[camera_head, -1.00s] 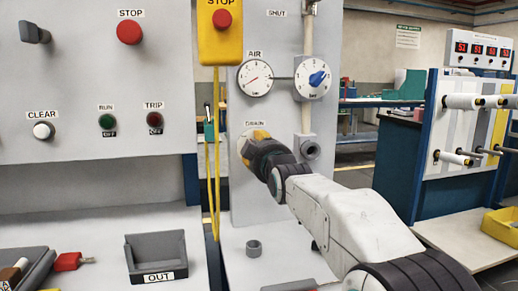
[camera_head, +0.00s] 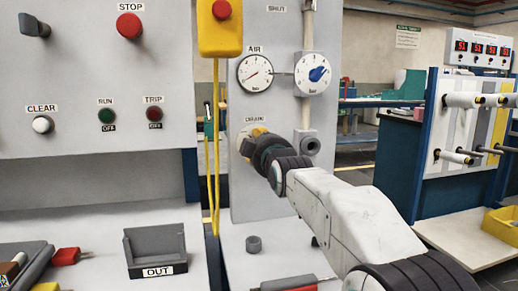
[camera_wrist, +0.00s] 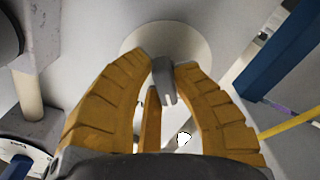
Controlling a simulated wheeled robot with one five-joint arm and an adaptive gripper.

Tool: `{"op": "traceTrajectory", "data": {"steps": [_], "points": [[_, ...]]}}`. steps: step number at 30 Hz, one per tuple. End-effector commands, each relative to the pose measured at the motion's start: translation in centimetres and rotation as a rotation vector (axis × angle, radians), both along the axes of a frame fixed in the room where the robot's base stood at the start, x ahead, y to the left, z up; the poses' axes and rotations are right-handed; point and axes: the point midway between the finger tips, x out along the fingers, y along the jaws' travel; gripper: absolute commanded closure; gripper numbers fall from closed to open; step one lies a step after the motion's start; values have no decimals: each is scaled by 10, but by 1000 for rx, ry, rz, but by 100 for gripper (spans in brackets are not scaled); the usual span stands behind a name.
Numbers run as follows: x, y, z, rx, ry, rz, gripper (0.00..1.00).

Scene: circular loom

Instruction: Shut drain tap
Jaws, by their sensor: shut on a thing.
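The drain tap shows in the wrist view as a small grey handle (camera_wrist: 163,82) in front of a round white plate (camera_wrist: 168,48). My gripper (camera_wrist: 163,68) has its yellow fingers closed on both sides of the handle. In the head view my gripper (camera_head: 250,143) is against the grey panel just under the DRAIN label (camera_head: 254,120). There my gripper and wrist hide the tap handle, and only part of its white plate (camera_head: 242,130) shows. I cannot tell the handle's full angle from the head view.
Above the tap are the AIR gauge (camera_head: 255,73) and a dial with a blue knob (camera_head: 317,73). A grey pipe end (camera_head: 310,146) sits close right of my wrist. A yellow stop box (camera_head: 219,28) with a hanging yellow cable is to the left. The OUT tray (camera_head: 156,253) stands lower left.

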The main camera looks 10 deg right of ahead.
Motion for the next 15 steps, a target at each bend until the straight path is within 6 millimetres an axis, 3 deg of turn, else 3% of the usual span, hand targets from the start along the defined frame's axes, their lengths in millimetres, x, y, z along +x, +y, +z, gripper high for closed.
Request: {"op": "traceTrajectory", "data": {"steps": [6,15], "points": [[0,1,1,-115,-4,1,100],[1,1,2,-125,-3,0,100]]}}
